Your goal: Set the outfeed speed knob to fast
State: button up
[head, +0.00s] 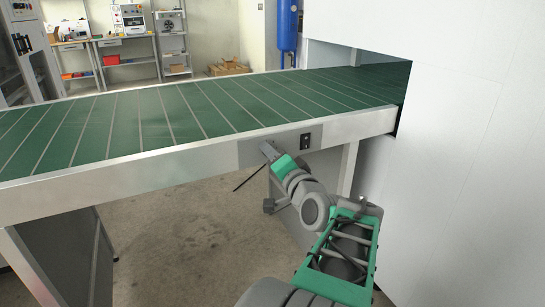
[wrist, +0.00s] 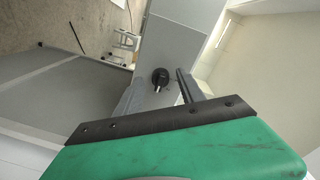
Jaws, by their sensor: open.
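The outfeed speed knob (wrist: 160,76) is a small round black knob on a grey panel, with a pale mark on its lower edge in the wrist view. Its setting cannot be read. In the wrist view the fingers of my gripper (wrist: 161,83) are open, one on each side of the knob with gaps between. Whether the fingertips reach around the knob or stop short of it I cannot tell.
The conveyor (head: 110,181) with its green belt (head: 190,110) runs across the head view into a white machine housing (head: 455,130). Open floor (head: 200,235) lies below the conveyor.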

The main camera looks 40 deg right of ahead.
jog(key=p+v, duration=0.1)
jog(key=v, duration=0.6)
jog(key=shift+s+a, duration=0.2)
jog(key=shift+s, duration=0.15)
jog(key=shift+r, duration=0.1)
